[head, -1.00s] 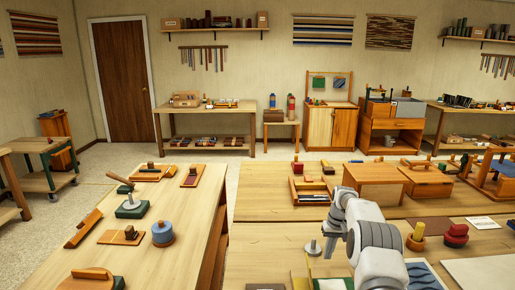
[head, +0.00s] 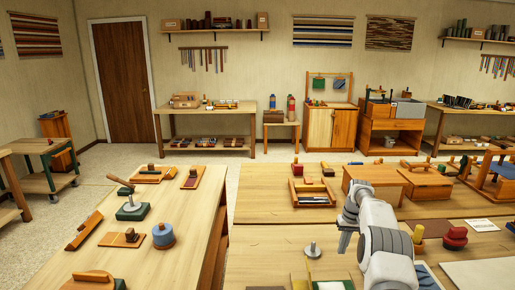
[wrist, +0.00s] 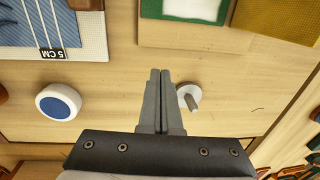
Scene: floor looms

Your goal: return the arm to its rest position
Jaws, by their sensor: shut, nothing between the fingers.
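My gripper (head: 345,243) hangs over the right-hand table in the head view, at the end of my white and grey arm. In the wrist view its two grey fingers (wrist: 160,75) lie side by side, shut and empty. Bare table wood shows beneath and around them. My arm is bent above the table and hides part of its right side.
A grey disc with an upright pin (head: 312,249) stands left of my gripper; the wrist view shows it close beside the fingers (wrist: 189,97). A blue-topped white round (wrist: 58,102) lies farther left there.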

